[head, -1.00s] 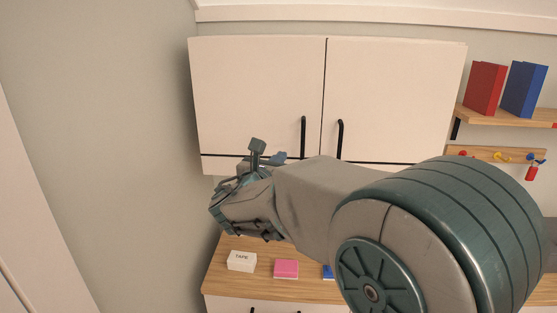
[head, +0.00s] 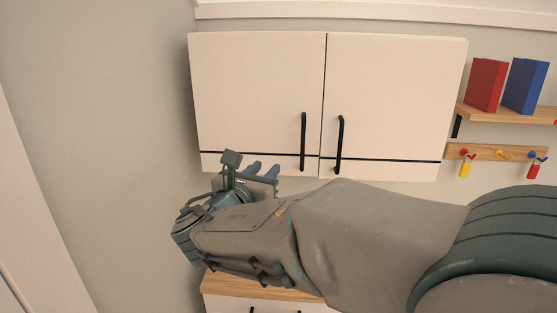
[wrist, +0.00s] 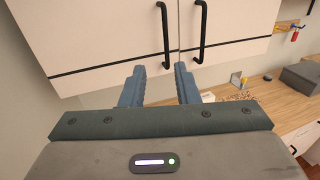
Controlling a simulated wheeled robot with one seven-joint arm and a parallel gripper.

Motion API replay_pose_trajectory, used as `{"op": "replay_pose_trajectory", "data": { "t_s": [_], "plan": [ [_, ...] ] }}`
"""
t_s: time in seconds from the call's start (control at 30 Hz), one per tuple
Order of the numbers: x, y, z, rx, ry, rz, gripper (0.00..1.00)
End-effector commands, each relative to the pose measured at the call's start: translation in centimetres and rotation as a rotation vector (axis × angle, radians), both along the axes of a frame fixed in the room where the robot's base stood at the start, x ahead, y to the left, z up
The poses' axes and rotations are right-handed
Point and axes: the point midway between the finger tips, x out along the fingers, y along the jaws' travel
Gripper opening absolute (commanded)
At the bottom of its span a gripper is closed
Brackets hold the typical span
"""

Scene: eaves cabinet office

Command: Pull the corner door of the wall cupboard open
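The wall cupboard has two pale doors side by side, both looking shut. The corner door (head: 255,95) is the left one, beside the side wall; it also shows in the wrist view (wrist: 95,35). Its black vertical bar handle (head: 303,142) is near its lower right edge and shows in the wrist view (wrist: 164,36). My gripper (head: 264,170) is below and left of this handle, near the door's bottom edge. In the wrist view its two blue fingers (wrist: 160,68) are spread with nothing between them, the handle beyond their tips.
The right door (head: 390,100) has its own black handle (head: 340,145) close by. A shelf (head: 520,113) with a red and a blue book and a hook rail (head: 490,152) are at right. A wooden counter (head: 270,289) lies below; the side wall is close at left.

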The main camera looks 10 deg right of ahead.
Motion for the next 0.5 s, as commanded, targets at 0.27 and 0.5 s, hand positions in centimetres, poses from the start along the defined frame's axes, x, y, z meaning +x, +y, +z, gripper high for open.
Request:
{"op": "replay_pose_trajectory", "data": {
  "t_s": [0.27,0.5],
  "plan": [
    [-3.5,2.5,-0.1,0.001,-0.001,0.002,0.28],
    [-4.2,2.9,0.0,-0.001,-0.001,0.0,0.28]
  ]
}}
